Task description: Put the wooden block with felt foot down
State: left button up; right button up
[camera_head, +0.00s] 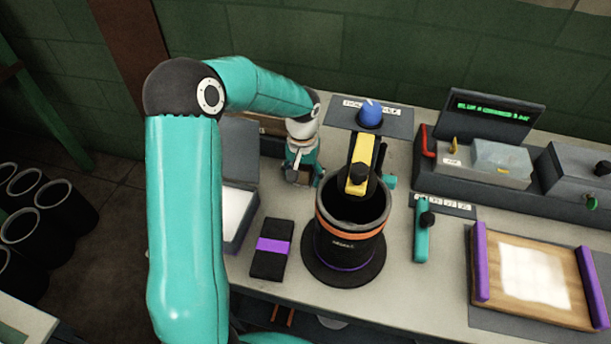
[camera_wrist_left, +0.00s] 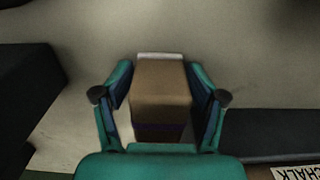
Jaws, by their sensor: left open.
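The wooden block (camera_wrist_left: 162,88) is brown and sits between the fingers of my left gripper (camera_wrist_left: 160,100) in the wrist view. A pale strip (camera_wrist_left: 160,56) shows at its upper end and a dark purple band (camera_wrist_left: 158,130) at its lower end. The fingers are open, one on each side, with narrow gaps to the block. In the head view my left gripper (camera_head: 302,172) is low over the back of the bench, left of the black cylinder; the block is mostly hidden there. My right gripper is not in view.
A black cylinder with an orange band (camera_head: 350,224) stands close by, a yellow tool in it. A black block with a purple stripe (camera_head: 272,248) and an open grey box (camera_head: 240,215) lie nearer. A wooden tray (camera_head: 490,265) is at right.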

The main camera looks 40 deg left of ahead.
pick_arm(q)
jog(key=shift+r+p, duration=0.4)
notch_tip(320, 180, up, 10)
jog(key=shift+w+r, duration=0.1)
jog(key=shift+r, duration=0.85)
jog(key=shift+r, duration=0.1)
